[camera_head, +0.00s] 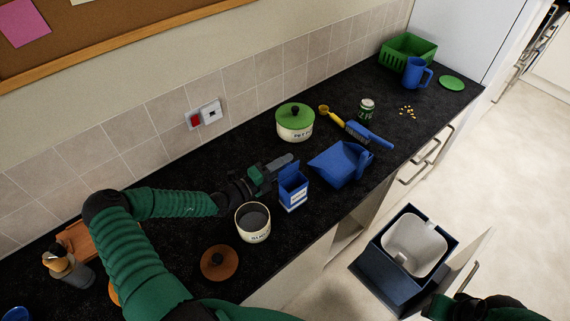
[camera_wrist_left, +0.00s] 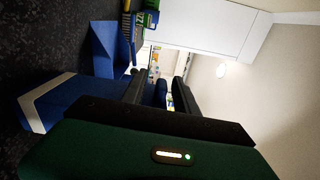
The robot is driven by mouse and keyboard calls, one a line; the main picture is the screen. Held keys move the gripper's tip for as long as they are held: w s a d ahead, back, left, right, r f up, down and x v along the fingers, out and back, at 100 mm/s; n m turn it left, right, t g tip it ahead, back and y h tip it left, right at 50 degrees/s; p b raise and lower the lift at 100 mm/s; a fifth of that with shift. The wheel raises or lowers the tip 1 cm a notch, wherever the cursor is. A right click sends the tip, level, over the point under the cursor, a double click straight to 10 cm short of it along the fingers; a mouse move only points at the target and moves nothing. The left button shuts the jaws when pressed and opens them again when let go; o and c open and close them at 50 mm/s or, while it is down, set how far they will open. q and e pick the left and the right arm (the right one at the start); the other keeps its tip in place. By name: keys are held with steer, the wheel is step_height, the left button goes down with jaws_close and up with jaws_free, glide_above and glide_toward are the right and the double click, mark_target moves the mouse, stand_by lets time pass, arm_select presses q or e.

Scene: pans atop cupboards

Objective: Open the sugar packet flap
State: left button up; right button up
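The sugar packet (camera_head: 292,188) is a blue upright box with a white label band, standing near the counter's front edge. Its top looks open, with a flap raised at the back, though the flap is small in the head view. In the left wrist view the packet (camera_wrist_left: 62,98) lies on the left side. My left gripper (camera_head: 282,163) is just behind and above the packet's top. Its two fingers (camera_wrist_left: 158,90) are apart in the wrist view. A small blue patch shows between them, and I cannot tell what it is. My right arm shows at the lower right, without its fingertips.
An open cream canister (camera_head: 253,236) stands left of the packet, its brown lid (camera_head: 220,262) in front. A blue dustpan (camera_head: 342,164) lies close on the right. A green-lidded canister (camera_head: 295,126) is behind. An open bin drawer (camera_head: 413,247) sticks out below the counter.

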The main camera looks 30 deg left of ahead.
arm_select(q)
steer(key=b+v, duration=0.1)
steer(key=v, duration=0.7)
steer(key=b+v, duration=0.2)
steer(key=v, duration=0.6)
steer(key=shift+w+a+f, duration=0.15)
steer(key=shift+f, duration=0.05)
steer(key=shift+s+r, duration=0.1)
steer(key=shift+s, duration=0.2)
steer(key=shift+a, duration=0.1)
